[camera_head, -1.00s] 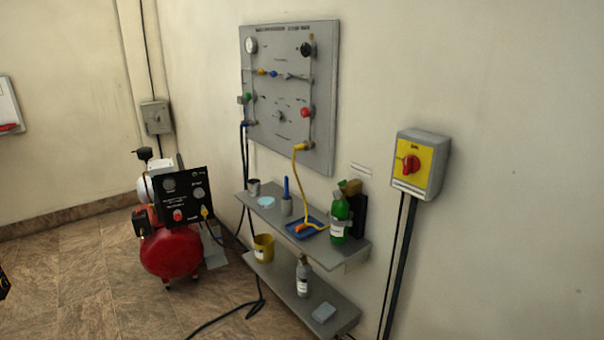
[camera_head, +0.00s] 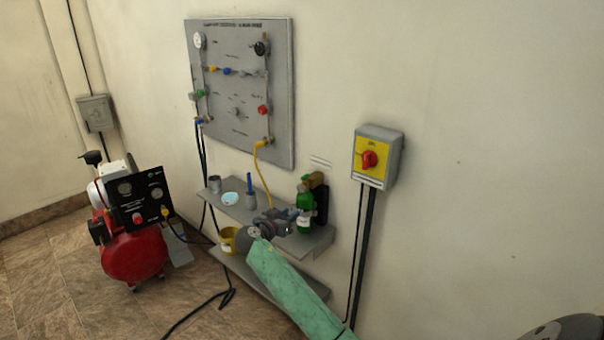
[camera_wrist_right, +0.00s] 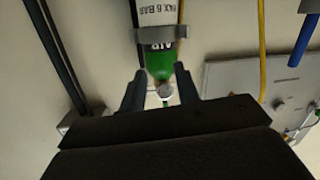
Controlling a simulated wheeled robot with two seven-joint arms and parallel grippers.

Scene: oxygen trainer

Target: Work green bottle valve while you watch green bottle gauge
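The green bottle (camera_head: 304,208) stands on the upper wall shelf (camera_head: 322,240), with a white label and its top end upward. In the right wrist view its green shoulder (camera_wrist_right: 159,64) shows, with a small grey valve part (camera_wrist_right: 165,89) at its end. My right gripper (camera_head: 286,224) is just in front of and to the left of the bottle in the head view. In the wrist view the right gripper (camera_wrist_right: 160,88) is open, its fingers on either side of the valve end with gaps. I cannot make out the bottle's gauge. My left gripper is out of view.
A grey panel (camera_head: 240,140) with gauges and a yellow hose (camera_head: 259,165) hangs above the shelf. A red compressor (camera_head: 133,258) stands left; a yellow switch box (camera_head: 376,155) is right.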

